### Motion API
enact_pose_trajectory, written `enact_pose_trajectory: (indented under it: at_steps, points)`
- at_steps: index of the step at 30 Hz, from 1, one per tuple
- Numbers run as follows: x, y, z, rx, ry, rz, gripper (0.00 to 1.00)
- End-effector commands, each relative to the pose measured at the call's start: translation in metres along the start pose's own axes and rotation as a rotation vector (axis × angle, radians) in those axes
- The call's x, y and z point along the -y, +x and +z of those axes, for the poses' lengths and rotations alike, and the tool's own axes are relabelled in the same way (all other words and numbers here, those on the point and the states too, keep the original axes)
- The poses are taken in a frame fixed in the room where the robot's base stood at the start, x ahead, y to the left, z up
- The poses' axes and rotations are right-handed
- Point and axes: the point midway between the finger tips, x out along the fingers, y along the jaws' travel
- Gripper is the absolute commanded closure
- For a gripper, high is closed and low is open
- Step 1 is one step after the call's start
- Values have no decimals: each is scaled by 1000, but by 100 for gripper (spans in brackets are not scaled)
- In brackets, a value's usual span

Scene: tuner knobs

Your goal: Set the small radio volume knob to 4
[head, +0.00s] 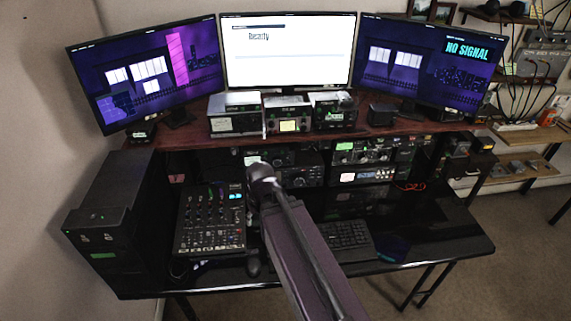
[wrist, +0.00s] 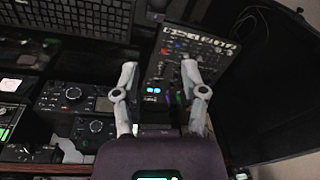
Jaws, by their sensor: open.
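Two black radio units stand on the lower level under the shelf in the head view: a smaller upper one (head: 268,157) and a wider lower one (head: 302,176). In the wrist view they appear upside down at left, the wider unit (wrist: 66,96) with a large round dial and the smaller unit (wrist: 94,129) below it. I cannot make out a volume knob or its number. My gripper (wrist: 159,66) is open and empty, its two grey fingers apart in front of the mixer and right of the radios. In the head view my arm hides part of the radios.
A mixer (head: 211,222) lies on the desk left of my arm, a keyboard (head: 345,238) to the right. Several devices, including a silver radio (head: 235,116), stand on the upper shelf below three monitors. A black tower (head: 110,215) is at left.

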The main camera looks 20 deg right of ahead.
Motion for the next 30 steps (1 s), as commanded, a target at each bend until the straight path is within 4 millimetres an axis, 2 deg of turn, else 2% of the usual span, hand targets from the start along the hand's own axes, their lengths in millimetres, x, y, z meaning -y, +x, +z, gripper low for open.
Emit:
enact_pose_trajectory:
  at_steps: [1, 9, 17, 23, 30]
  points:
    - [-1, 13, -6, -34, -8, -28, 45]
    - [8, 48, -59, -332, -71, -208, 45]
    - [-3, 61, -113, -685, -64, -318, 45]
    - [-32, 62, -146, -951, 3, -336, 45]
    - [-88, 64, -170, -1235, 150, -279, 45]
